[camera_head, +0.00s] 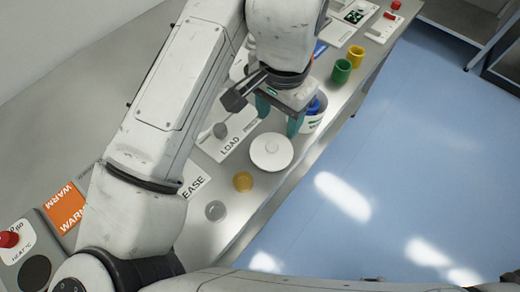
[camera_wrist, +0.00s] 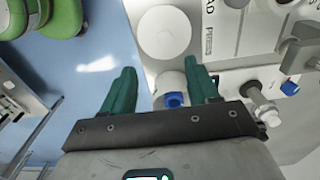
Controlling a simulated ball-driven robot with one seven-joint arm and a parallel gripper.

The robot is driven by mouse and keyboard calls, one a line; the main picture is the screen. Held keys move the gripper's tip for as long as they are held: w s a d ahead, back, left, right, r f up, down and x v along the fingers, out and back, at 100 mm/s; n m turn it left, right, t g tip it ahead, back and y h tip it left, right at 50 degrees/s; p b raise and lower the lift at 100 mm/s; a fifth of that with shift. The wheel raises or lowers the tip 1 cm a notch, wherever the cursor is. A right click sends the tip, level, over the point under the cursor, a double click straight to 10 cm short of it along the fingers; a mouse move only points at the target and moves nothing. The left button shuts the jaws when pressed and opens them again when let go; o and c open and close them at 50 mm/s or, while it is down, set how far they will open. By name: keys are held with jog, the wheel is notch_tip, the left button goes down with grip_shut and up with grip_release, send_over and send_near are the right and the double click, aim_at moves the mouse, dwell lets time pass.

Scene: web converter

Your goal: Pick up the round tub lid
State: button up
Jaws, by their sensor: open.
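My gripper (camera_head: 279,114) is open and empty, with teal fingers pointing down, above the bench just behind the lid in the head view. In the wrist view, my gripper (camera_wrist: 161,70) has a white tub (camera_wrist: 166,88) with blue contents showing between its fingers. The tub (camera_head: 313,120) is partly hidden by my gripper in the head view.
A green cup (camera_head: 341,71) and a yellow cup (camera_head: 356,56) stand farther along the bench. A yellow disc (camera_head: 243,181) and a grey disc (camera_head: 215,211) lie nearer. A LOAD plate (camera_head: 227,135) lies left of the lid. Blue floor (camera_head: 400,170) is open on the right.

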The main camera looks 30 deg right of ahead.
send_over(272, 146)
jog(key=f, duration=0.5)
jog(key=shift+s+a+f, duration=0.1)
jog(key=shift+s+a, duration=0.05)
jog(key=shift+s, duration=0.25)
jog(key=shift+w+f+b, duration=0.2)
jog(key=shift+f, duration=1.2)
jog(key=shift+w+f+b, duration=0.15)
jog(key=shift+w+f, duration=0.05)
jog(key=shift+f, duration=1.2)
jog(key=shift+c, duration=0.4)
jog(key=c, duration=1)
jog(key=shift+r, duration=0.1)
